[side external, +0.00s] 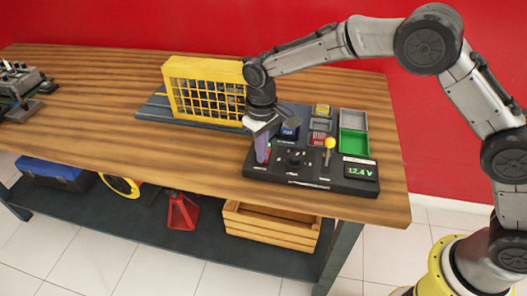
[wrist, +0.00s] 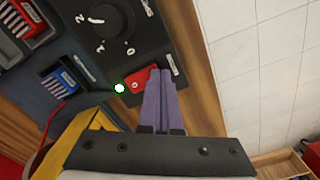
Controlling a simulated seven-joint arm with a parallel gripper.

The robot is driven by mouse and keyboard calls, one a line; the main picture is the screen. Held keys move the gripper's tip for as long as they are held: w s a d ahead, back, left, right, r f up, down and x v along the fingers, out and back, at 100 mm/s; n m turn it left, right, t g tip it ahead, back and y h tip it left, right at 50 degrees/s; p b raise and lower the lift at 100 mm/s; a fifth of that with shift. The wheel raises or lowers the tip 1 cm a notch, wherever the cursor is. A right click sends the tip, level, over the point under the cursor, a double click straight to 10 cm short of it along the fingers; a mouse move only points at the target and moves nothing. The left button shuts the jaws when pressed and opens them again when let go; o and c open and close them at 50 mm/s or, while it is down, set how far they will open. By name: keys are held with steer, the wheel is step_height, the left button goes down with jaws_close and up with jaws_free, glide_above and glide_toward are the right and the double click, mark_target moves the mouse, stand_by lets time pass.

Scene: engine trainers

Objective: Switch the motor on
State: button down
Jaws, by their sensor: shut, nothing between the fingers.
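A black control panel (side external: 310,182) lies at the front of the trainer on the bench. It carries a rotary knob (side external: 295,158), a yellow-topped lever (side external: 329,146) and a display (side external: 360,170) reading 12.4 V. In the wrist view the knob (wrist: 105,18) has marks around it, and a red switch (wrist: 138,87) sits at the panel's corner. A small lamp (wrist: 119,88) glows beside it. My gripper (side external: 262,160) points down over the panel's left end; in the wrist view its shut, empty fingers (wrist: 160,72) cover part of the red switch. I cannot tell whether they touch it.
A yellow guard cage (side external: 205,88) stands behind the panel. Blue (side external: 289,131) and red (side external: 317,139) blocks and a green tray (side external: 353,143) lie nearby. Another device (side external: 20,82) sits at the far left. The bench (side external: 110,110) between is clear.

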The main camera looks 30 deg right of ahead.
step_height(320, 180, up, 7)
stand_by(0.8)
